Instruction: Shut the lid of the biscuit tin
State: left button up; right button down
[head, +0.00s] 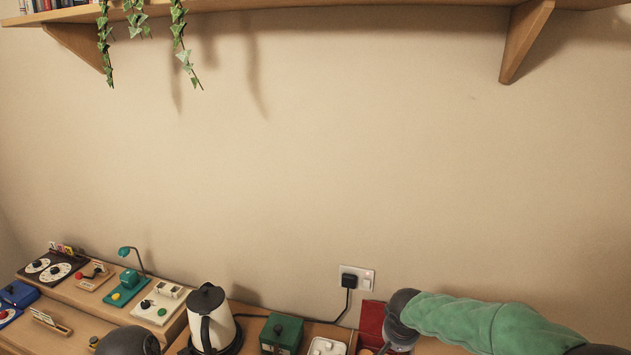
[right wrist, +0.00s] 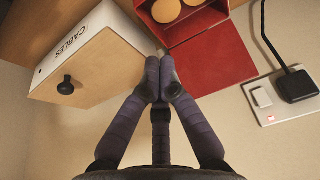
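The red biscuit tin (right wrist: 153,27) is at the top of the right wrist view, with round biscuits (right wrist: 166,10) inside. Its red lid (right wrist: 213,58) stands open on the wall side; the upright lid (head: 372,318) also shows in the head view, partly hidden by my right arm. My right gripper (right wrist: 159,68) has its fingertips together with nothing visible between them. The tips are beside the lid's left edge in the wrist view; whether they touch it I cannot tell.
A white drawer box labelled CABLES (right wrist: 88,62) is close beside the fingers. A wall socket with a black plug (head: 349,280) is near the lid. A kettle (head: 213,322), a green box (head: 282,333) and a white tray (head: 327,346) stand to the left. A shelf (head: 300,4) is above.

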jog(key=s+a+b, duration=0.2)
jog(key=s+b, duration=0.2)
jog(key=s, duration=0.3)
jog(key=shift+s+f, duration=0.15)
jog(key=shift+s, duration=0.1)
dwell(0.5)
jog(key=shift+a, duration=0.1)
jog(key=s+a+f+b, duration=0.1)
jog(key=s+b, duration=0.3)
jog(key=s, duration=0.5)
jog(key=shift+a+f, duration=0.15)
jog(key=shift+a, duration=0.6)
